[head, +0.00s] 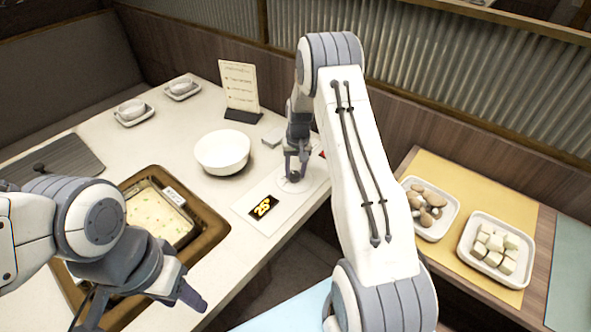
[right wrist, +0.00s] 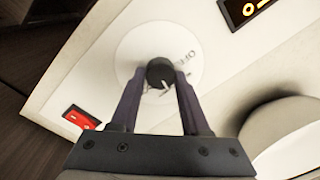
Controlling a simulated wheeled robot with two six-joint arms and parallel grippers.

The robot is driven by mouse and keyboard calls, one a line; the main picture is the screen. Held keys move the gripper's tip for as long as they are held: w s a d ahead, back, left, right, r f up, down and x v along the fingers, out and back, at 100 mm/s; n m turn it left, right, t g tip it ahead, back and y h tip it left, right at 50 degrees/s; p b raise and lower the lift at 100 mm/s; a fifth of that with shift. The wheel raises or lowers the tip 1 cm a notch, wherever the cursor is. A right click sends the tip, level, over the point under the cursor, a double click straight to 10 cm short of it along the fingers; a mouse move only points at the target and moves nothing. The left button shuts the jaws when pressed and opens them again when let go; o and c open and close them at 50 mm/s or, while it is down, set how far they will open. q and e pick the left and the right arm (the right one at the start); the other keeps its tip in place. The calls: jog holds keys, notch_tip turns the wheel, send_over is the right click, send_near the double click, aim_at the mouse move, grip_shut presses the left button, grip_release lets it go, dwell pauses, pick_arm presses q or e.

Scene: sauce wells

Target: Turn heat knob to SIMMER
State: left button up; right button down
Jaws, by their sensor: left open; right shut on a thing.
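The heat knob (right wrist: 160,73) is a small black round knob with a pale pointer mark, on a white dial disc (right wrist: 135,45) lettered "OFF" in the right wrist view. My right gripper (right wrist: 158,80) has its two fingers on either side of the knob and is shut on it. In the head view my right gripper (head: 293,176) reaches down onto the dial, and the knob is mostly hidden there. The display (head: 263,207) beside it shows yellow digits that look like 26. No SIMMER mark is readable. My left gripper (head: 190,300) is open and empty at the lower left.
A red switch (right wrist: 80,119) sits on the panel near the dial. A white bowl (head: 222,152) stands left of the panel. A pot (head: 160,215) with pale broth sits in a brown frame. Plates of mushrooms (head: 428,205) and tofu (head: 494,250) stand at the right.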

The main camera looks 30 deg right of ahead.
aim_at(297, 174)
jog(key=shift+m, duration=1.2)
jog(key=shift+c, duration=1.9)
grip_release()
jog(key=shift+r, duration=0.1)
notch_tip(297, 174, up, 10)
jog(key=shift+d+r, duration=0.15)
jog(key=shift+d, duration=0.1)
jog(key=shift+s+a, duration=0.1)
